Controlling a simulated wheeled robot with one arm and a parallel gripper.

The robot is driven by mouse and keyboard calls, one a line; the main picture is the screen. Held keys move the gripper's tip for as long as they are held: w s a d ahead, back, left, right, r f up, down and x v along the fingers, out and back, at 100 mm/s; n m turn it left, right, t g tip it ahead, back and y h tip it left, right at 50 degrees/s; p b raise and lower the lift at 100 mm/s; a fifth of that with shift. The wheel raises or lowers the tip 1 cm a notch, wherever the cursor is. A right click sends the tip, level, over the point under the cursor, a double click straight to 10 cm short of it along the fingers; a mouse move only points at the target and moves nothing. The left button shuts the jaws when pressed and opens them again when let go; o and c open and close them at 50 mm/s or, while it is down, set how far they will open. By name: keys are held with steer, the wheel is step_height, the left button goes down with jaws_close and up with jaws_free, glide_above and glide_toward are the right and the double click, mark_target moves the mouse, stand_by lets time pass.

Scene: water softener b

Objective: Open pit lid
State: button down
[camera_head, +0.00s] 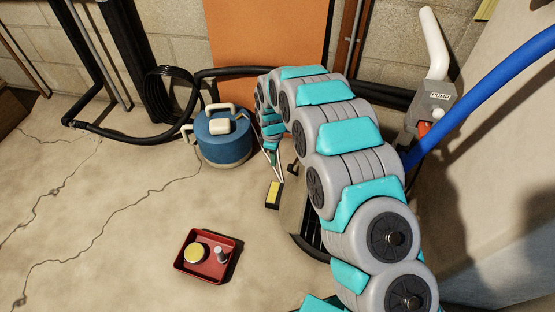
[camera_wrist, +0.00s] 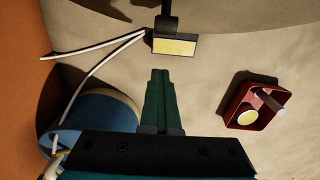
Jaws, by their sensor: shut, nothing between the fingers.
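In the wrist view the lid (camera_wrist: 240,13) fills the top, with a curved edge. The yellow-faced block (camera_wrist: 175,46) is there on a dark bar, just beyond my fingertips. My gripper (camera_wrist: 160,72) is shut and empty, its green fingers together and pointing at the block. They appear apart from it; the height gap is unclear.
A blue canister (camera_head: 224,136) stands left of my gripper, with pale cables (camera_wrist: 98,50) running past. A red tray (camera_head: 208,256) with a yellow round item lies on the floor in front. A blue hose (camera_head: 480,95) and a pump box (camera_head: 436,98) are at right. Floor at left is clear.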

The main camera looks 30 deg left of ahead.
steer(key=a, duration=0.2)
steer(key=s+a, duration=0.1)
steer(key=a, duration=0.1)
steer(key=shift+f, duration=0.15)
stand_by(0.4)
steer(key=c, duration=1.1)
jaws_free()
steer(key=shift+d+r+p, duration=0.1)
steer(key=shift+r+p, duration=0.4)
steer(key=shift+r, duration=3.45)
